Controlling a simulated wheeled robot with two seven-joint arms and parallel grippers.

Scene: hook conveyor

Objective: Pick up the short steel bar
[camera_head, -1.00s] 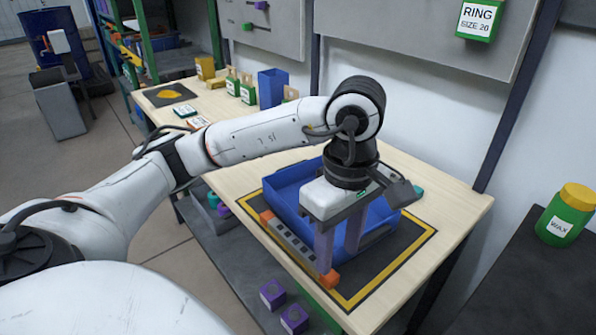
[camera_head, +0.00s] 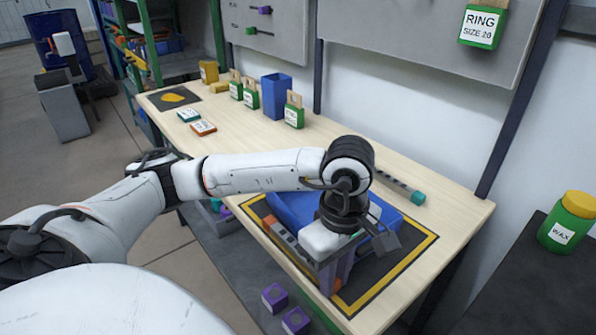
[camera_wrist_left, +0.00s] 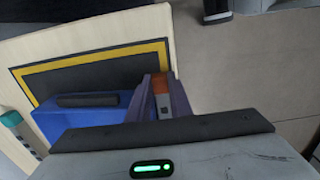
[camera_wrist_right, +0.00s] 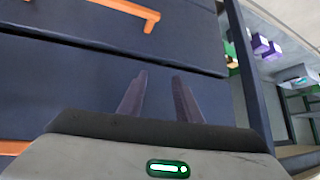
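A grey steel bar with holes and orange ends (camera_head: 283,237) lies along the near left side of the blue tray on the black mat. My left gripper (camera_head: 335,283) points down at the bar's near end. In the left wrist view the orange end (camera_wrist_left: 161,86) sits between the two fingers (camera_wrist_left: 161,92). The fingers are close to its sides; I cannot tell whether they press on it. Another holed grey bar with a teal end (camera_head: 418,197) lies behind the tray; it also shows in the left wrist view (camera_wrist_left: 11,119). My right gripper (camera_wrist_right: 158,88) is open and empty.
The blue tray (camera_head: 385,232) stands right beside the left gripper, on the yellow-bordered mat (camera_head: 425,250). A blue bin (camera_head: 276,95) and green-labelled blocks (camera_head: 293,112) stand along the table's back. Dark panels and an orange bar (camera_wrist_right: 128,9) show near the right gripper.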

